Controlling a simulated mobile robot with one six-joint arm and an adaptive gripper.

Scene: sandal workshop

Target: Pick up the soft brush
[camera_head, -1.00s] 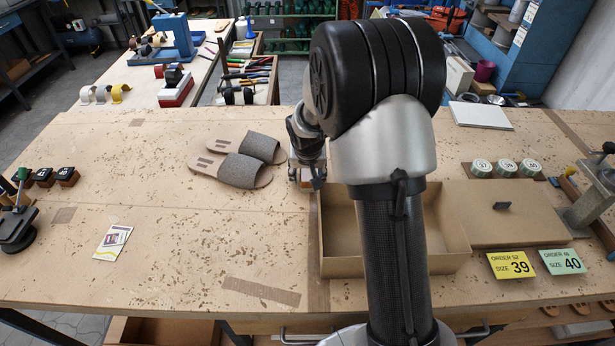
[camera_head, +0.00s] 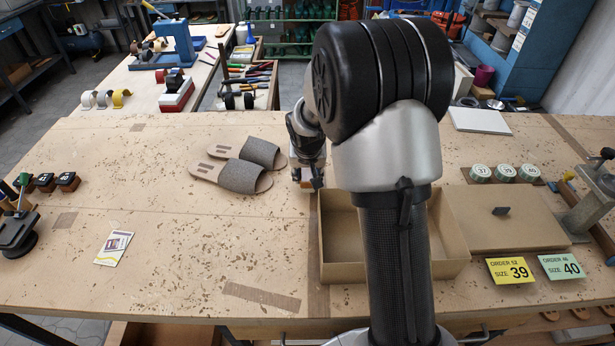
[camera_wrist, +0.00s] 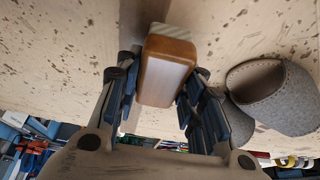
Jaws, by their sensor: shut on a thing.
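The soft brush, a block with a brown wooden back (camera_wrist: 167,72) and pale bristles (camera_wrist: 174,32), shows between my gripper's fingers in the wrist view. My gripper (camera_head: 308,181) is shut on its sides, low at the worktable's middle, just left of the open box. In the head view the brush is mostly hidden by the gripper. I cannot tell whether it touches the table.
A pair of grey sandals (camera_head: 240,176) lies close left of my gripper. The open cardboard box (camera_head: 342,272) is to the right, partly behind my arm, with its lid (camera_head: 520,222) beside it. A leaflet (camera_head: 113,248) lies left. The table's front left is mostly clear.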

